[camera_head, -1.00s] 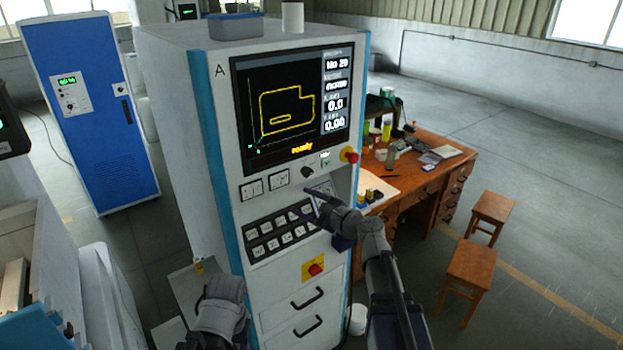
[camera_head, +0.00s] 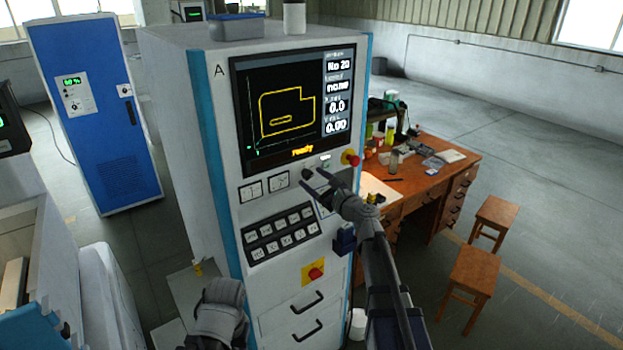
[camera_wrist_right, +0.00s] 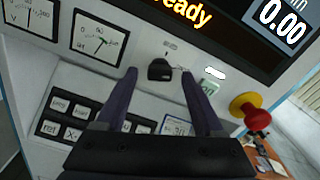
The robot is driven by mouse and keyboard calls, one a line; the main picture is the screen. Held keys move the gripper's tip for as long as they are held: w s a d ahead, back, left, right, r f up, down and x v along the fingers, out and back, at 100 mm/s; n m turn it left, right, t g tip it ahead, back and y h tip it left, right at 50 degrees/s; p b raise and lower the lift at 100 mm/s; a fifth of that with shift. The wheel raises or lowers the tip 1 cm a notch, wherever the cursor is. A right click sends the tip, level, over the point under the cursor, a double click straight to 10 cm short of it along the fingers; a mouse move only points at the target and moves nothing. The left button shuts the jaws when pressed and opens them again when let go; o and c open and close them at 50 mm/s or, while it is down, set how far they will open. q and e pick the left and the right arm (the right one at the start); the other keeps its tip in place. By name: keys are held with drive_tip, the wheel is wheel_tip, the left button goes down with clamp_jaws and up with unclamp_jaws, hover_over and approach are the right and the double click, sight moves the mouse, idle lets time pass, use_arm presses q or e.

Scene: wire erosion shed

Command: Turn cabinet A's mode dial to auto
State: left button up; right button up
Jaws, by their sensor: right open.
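Cabinet A (camera_head: 180,130) is a tall pale cabinet with blue edges and a screen reading "ready". Its mode dial, a small black knob, sits under the screen and shows in the right wrist view (camera_wrist_right: 160,71). My right gripper (camera_head: 319,178) is open in front of the panel. In the wrist view its two fingers (camera_wrist_right: 158,73) appear on either side of the dial, with gaps on both sides. I cannot tell whether the fingertips reach the dial's depth. The dial's small labels are too blurred to read. My left arm's grey wrist (camera_head: 219,312) is low; its fingers cannot be made out.
Right of the dial are a small green-white switch (camera_wrist_right: 209,87) and a red emergency knob on a yellow base (camera_wrist_right: 252,112). Two gauges (camera_wrist_right: 98,38) lie left, a keypad (camera_head: 281,234) below. A wooden desk (camera_head: 440,180) and two stools stand to the right.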

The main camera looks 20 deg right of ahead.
drive_tip(key=shift+x, duration=0.75)
drive_tip(key=shift+c, duration=0.3)
clamp_jaws()
